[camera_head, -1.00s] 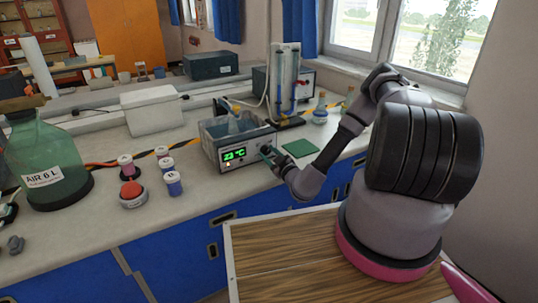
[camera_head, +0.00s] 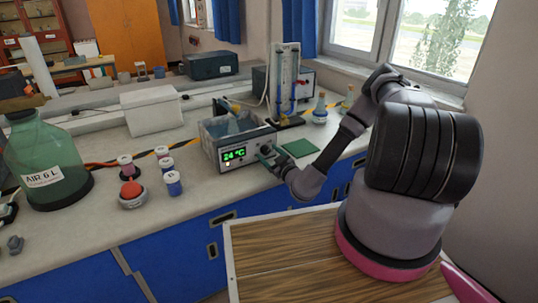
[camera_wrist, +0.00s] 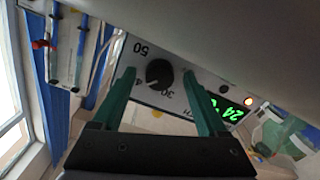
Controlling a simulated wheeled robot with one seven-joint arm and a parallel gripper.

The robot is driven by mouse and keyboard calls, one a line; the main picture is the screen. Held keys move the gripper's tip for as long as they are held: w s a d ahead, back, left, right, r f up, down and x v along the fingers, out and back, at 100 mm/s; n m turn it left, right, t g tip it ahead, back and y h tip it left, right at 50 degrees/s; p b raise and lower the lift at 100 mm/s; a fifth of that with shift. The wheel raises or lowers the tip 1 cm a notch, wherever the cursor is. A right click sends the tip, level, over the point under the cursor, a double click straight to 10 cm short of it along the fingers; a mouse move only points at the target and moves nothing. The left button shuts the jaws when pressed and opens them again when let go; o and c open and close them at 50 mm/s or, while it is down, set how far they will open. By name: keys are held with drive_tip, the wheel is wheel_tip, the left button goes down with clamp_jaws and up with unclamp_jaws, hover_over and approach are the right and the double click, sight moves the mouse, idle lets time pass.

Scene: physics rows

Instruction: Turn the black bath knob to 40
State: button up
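The water bath (camera_head: 208,142) stands on the bench, with a green display (camera_head: 234,155) that reads 24 °C. Its black knob (camera_wrist: 159,73) is on the front panel in the wrist view, with the numbers 50 and 30 printed around it. The knob's pointer is too small to read with certainty. My gripper (camera_wrist: 158,75) is open, with one green finger on each side of the knob and gaps visible between them and it. In the head view my gripper (camera_head: 266,154) is at the right end of the bath's front and hides part of the panel.
A green pad (camera_head: 298,148) lies right of the bath. A glass apparatus (camera_head: 285,85) stands behind it and a flask (camera_head: 320,112) to its right. Several small jars, a red button (camera_head: 131,190) and a large green bottle (camera_head: 45,165) are to the left.

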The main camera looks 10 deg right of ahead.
drive_tip(key=v, duration=1)
drive_tip(key=shift+s, duration=0.4)
drive_tip(key=shift+d+r, duration=0.1)
drive_tip(key=shift+r, duration=0.1)
